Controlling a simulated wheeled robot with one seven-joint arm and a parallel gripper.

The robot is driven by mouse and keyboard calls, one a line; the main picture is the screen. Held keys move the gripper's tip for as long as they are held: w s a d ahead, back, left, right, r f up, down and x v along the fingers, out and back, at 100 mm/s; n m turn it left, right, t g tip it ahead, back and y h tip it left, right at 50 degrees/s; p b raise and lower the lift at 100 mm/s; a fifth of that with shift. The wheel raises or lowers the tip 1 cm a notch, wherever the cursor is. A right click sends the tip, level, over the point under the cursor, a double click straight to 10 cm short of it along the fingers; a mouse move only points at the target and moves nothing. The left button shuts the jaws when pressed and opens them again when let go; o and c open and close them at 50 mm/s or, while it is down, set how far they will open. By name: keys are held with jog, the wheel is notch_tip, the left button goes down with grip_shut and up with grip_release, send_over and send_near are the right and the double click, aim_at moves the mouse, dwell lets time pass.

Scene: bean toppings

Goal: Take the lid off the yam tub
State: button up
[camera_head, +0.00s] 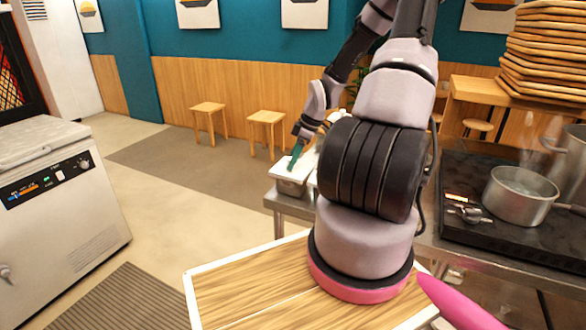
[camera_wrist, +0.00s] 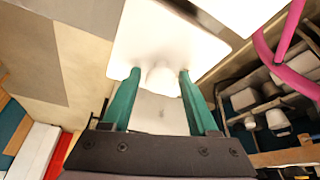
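A small metal tub (camera_head: 290,189) stands on the counter's far left end, with a white lid (camera_head: 283,168) over it. Its contents are hidden, so I cannot tell by sight that it holds yam. My gripper (camera_head: 293,166) points down at the lid, its green fingers partly seen. In the wrist view, the white lid (camera_wrist: 135,45) has a rounded pale knob (camera_wrist: 163,78). The green fingers of my gripper (camera_wrist: 159,72) are apart, one on each side of the knob. A gap shows, and no firm contact is visible.
Another bright white surface (camera_wrist: 232,12) lies close beside the lid. A pink curved thing (camera_wrist: 265,50) is at the upper right of the wrist view. A metal pot (camera_head: 520,195) stands on the black stove (camera_head: 470,235) at right. My arm hides much of the counter.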

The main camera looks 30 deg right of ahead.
grip_shut()
